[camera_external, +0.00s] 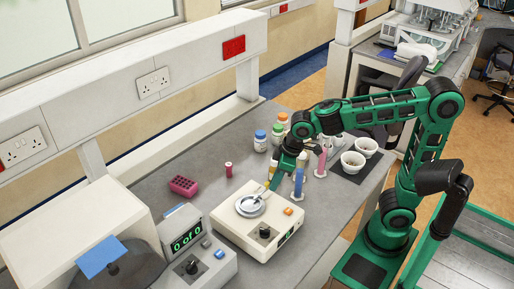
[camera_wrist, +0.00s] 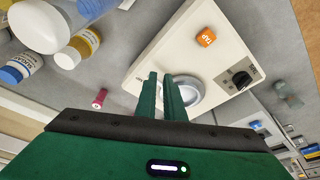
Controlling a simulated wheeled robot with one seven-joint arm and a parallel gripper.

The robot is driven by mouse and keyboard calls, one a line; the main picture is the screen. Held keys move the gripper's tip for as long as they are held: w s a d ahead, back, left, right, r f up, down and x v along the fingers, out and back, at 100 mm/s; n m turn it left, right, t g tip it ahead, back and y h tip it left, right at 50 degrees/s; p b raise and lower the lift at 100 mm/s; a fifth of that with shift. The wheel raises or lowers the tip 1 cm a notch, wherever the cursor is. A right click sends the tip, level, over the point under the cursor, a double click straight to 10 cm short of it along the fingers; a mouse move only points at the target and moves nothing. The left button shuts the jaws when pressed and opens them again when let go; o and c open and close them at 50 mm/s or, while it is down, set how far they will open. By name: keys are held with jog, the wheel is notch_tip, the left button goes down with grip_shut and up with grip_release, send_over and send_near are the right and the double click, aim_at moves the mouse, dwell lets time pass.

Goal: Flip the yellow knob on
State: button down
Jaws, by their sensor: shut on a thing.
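My gripper (camera_external: 271,184) points down at the silver pan (camera_external: 243,209) of a cream balance (camera_external: 230,222). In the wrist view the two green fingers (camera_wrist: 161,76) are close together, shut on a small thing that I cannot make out. The pan (camera_wrist: 190,98) shows just right of the fingers there. I cannot make out a yellow knob in either view.
A pink rack (camera_external: 183,186) and red vial (camera_external: 228,169) are at the back.

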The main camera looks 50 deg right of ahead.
jog(key=shift+s+a, duration=0.1)
jog(key=shift+a, duration=0.15)
jog(key=s+d+r, duration=0.2)
jog(key=r, duration=0.3)
jog(key=s+d+r, duration=0.2)
jog(key=d+r, duration=0.1)
jog(key=r, duration=0.2)
jog(key=shift+s+r, duration=0.15)
jog(key=shift+s, duration=0.25)
